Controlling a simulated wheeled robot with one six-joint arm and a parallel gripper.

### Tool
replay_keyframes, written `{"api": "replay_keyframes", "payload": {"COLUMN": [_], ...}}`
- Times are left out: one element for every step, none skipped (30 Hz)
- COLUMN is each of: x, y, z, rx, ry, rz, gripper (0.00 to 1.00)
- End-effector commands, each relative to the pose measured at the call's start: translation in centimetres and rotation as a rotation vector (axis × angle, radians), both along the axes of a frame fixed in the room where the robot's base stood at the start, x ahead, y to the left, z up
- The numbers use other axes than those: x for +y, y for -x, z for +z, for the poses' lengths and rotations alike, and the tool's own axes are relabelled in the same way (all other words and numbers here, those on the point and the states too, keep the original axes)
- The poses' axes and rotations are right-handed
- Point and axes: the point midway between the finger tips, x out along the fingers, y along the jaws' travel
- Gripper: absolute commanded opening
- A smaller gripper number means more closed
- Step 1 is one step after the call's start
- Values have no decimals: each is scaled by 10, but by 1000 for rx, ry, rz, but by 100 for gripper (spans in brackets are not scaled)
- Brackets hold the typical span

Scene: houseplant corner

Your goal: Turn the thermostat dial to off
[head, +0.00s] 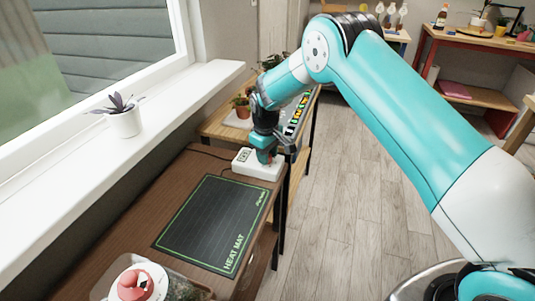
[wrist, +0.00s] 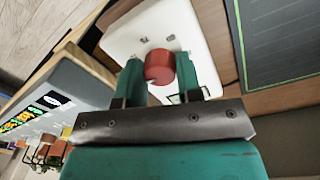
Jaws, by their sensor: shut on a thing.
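The thermostat is a white box (head: 246,167) with a small display on its top, at the back end of the brown table beside the heat mat. In the wrist view the white box (wrist: 188,32) carries a round red dial (wrist: 159,66). My gripper (wrist: 160,72) has a finger on each side of the red dial and is shut on it. In the head view my gripper (head: 265,155) comes down onto the box from above and hides most of the dial. The dial's setting cannot be read.
A black heat mat (head: 213,222) with a green border lies in front of the thermostat. A potted plant (head: 241,108) stands behind, near a strip of colourful labels (head: 297,115). A white-potted plant (head: 124,120) is on the windowsill. A clear container (head: 180,286) is at the front.

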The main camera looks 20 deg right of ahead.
Motion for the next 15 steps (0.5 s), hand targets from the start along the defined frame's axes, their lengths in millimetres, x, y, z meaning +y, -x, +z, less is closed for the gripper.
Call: {"api": "replay_keyframes", "payload": {"x": [0,0,0,0,0,0,0,0,0,-1,-1,-1,-1,-1,-1], "y": [0,0,0,0,0,0,0,0,0,0,0,0,0,0,0], "z": [1,1,1,1,1,1,1,1,1,1,1,1,1,1,1], "rx": [-1,-1,-2,-2,-1,-2,-1,0,-1,-1,0,-1,-1,-1,0], "ry": [0,0,0,0,0,0,-1,0,-1,0,0,-1,0,0,0], "rz": [27,45,66,81,95,112,122,133,144,152,159,167,171,175,179], "gripper": [9,9,9,9,9,9,9,9,9,9,9,9,9,9,9]}}
